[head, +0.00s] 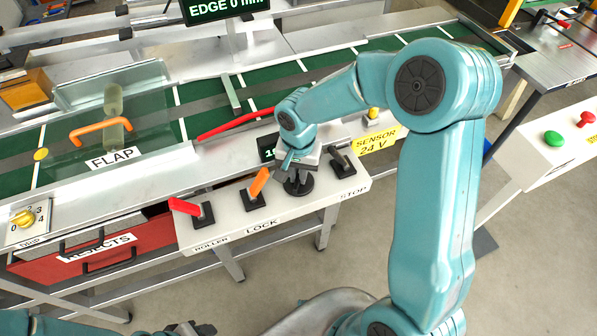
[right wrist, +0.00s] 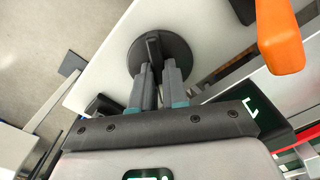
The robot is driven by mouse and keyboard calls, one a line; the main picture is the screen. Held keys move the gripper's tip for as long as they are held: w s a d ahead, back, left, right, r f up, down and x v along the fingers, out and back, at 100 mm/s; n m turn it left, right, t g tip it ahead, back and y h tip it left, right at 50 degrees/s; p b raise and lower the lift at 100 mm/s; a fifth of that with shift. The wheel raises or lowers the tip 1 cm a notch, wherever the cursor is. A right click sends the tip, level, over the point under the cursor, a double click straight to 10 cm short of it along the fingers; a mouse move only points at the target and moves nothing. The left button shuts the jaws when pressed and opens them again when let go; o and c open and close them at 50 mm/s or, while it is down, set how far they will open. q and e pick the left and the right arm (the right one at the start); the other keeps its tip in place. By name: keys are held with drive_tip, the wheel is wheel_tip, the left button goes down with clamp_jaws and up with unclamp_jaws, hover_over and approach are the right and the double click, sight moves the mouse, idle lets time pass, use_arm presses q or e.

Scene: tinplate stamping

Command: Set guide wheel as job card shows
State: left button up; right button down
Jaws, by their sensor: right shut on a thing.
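The guide wheel (head: 299,186) is a black round knob on the white control ledge, between the orange LOCK lever and the STOP lever. My right gripper (head: 297,172) comes down on it from above. In the right wrist view the wheel (right wrist: 176,62) is a black disc with a raised ridge, and my right gripper's two fingers (right wrist: 156,80) are shut on that ridge. A small dark display (head: 267,149) behind the wheel shows green digits, partly hidden by my gripper. The screen above (head: 222,9) reads EDGE 0 mm. What seems to be my left gripper (head: 188,328) barely shows at the bottom edge. I see no job card clearly.
The red ROLLER lever (head: 184,206) and orange LOCK lever (head: 259,182) stand left of the wheel. The black STOP lever (head: 340,161) is close on its right. A clear FLAP cover (head: 130,130) stands at left.

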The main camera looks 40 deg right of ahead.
drive_tip(key=shift+n, duration=0.3)
drive_tip(key=n+b, duration=0.1)
drive_tip(key=n, duration=0.2)
drive_tip(key=shift+n, duration=0.4)
drive_tip(key=n, duration=0.2)
drive_tip(key=shift+n+b, duration=0.35)
drive_tip(key=shift+n, duration=0.05)
drive_tip(key=n, duration=0.3)
drive_tip(key=shift+r+n, duration=0.1)
drive_tip(key=shift+n, duration=0.2)
drive_tip(key=n, duration=0.4)
drive_tip(key=n+p, duration=0.1)
drive_tip(key=n, duration=0.3)
drive_tip(key=shift+w+n, duration=0.1)
drive_tip(key=shift+n, duration=0.2)
drive_tip(key=shift+r, duration=0.1)
drive_tip(key=c, duration=1.1)
unclamp_jaws()
drive_tip(key=shift+c, duration=0.2)
